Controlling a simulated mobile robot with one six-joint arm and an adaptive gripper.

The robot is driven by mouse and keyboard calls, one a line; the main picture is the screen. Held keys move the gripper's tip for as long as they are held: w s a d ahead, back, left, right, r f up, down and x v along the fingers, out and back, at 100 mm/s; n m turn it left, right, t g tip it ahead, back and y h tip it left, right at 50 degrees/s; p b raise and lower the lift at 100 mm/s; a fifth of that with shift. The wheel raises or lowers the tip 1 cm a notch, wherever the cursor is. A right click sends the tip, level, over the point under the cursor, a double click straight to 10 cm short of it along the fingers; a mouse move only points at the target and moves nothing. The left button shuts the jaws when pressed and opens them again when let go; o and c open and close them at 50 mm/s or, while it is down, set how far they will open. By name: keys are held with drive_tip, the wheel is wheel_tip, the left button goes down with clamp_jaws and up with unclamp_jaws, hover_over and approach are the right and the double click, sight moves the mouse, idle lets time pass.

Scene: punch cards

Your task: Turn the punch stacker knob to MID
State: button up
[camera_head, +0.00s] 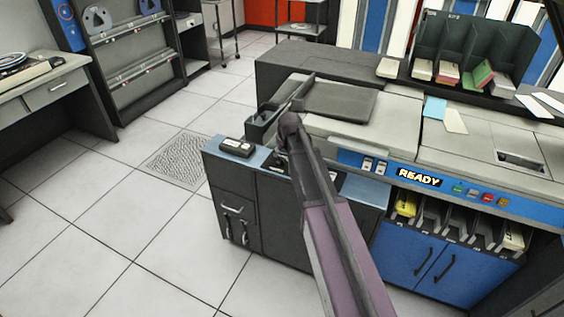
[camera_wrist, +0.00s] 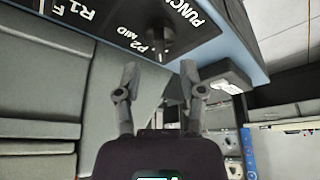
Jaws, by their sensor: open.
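In the wrist view, the dark punch stacker knob (camera_wrist: 160,38) stands on a black label panel (camera_wrist: 110,22) with white lettering. "PUNCH", "P2", "MID" and "R1" can be read on it, turned sideways. In the head view my arm covers the knob area, and the gripper cannot be made out there.
A small dark box (camera_head: 236,146) sits on the blue-topped cabinet left of my arm; it also shows in the wrist view (camera_wrist: 229,77). The machine's READY panel (camera_head: 420,178) is to the right. Card bins (camera_head: 430,215) lie below it. The tiled floor (camera_head: 110,200) at left is open.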

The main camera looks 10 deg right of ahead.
sight(281, 158)
drive_tip(key=shift+b+x, duration=1.55)
drive_tip(key=shift+x, duration=0.4)
